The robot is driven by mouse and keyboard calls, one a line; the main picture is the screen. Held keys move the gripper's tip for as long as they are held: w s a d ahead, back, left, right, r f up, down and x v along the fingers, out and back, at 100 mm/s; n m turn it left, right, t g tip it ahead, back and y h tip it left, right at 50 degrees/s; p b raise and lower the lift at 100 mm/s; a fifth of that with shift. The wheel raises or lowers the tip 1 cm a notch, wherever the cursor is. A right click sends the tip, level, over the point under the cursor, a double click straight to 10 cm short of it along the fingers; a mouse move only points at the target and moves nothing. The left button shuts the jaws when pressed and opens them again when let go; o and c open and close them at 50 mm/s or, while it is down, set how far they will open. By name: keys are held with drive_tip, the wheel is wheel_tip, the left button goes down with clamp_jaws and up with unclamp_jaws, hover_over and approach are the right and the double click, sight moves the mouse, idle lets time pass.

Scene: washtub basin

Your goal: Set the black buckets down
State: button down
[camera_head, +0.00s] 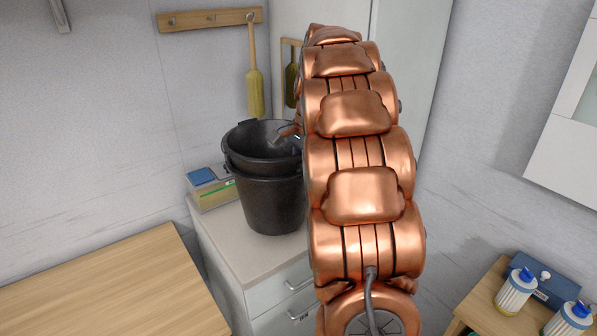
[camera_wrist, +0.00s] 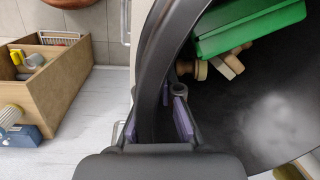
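Two black buckets (camera_head: 272,203) are nested, one in the other, above the grey countertop. Their base looks to be on it, but I cannot tell if it bears their weight. The upper bucket's rim (camera_head: 240,130) stands above the lower one's. My gripper (camera_head: 292,130) is at the right side of the rim, partly hidden by my arm. In the wrist view my gripper (camera_wrist: 157,118) has its purple-padded fingers on either side of the bucket wall (camera_wrist: 150,75), closed in on it. A green block and small wooden pieces show inside the bucket.
A scale-like box (camera_head: 212,190) stands close left of the buckets. A wooden table (camera_head: 110,285) lies at front left. A brush (camera_head: 254,90) hangs from the wall rack behind. Bottles (camera_head: 516,290) stand on a wooden unit at lower right.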

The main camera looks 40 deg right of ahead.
drive_tip(key=shift+f+p, duration=0.65)
drive_tip(key=shift+f, duration=1.15)
drive_tip(key=c, duration=1.3)
unclamp_jaws()
drive_tip(key=shift+s+d+r+b, duration=0.25)
drive_tip(key=shift+r+b, duration=0.25)
drive_tip(key=shift+r, duration=1.5)
drive_tip(key=shift+s+d+r+b, duration=0.3)
drive_tip(key=shift+r+b, duration=0.15)
drive_tip(key=shift+r, duration=1.55)
drive_tip(key=shift+s+d+r+b, duration=0.25)
drive_tip(key=shift+r+b, duration=0.25)
drive_tip(key=shift+r, duration=1.5)
drive_tip(key=shift+a, duration=0.1)
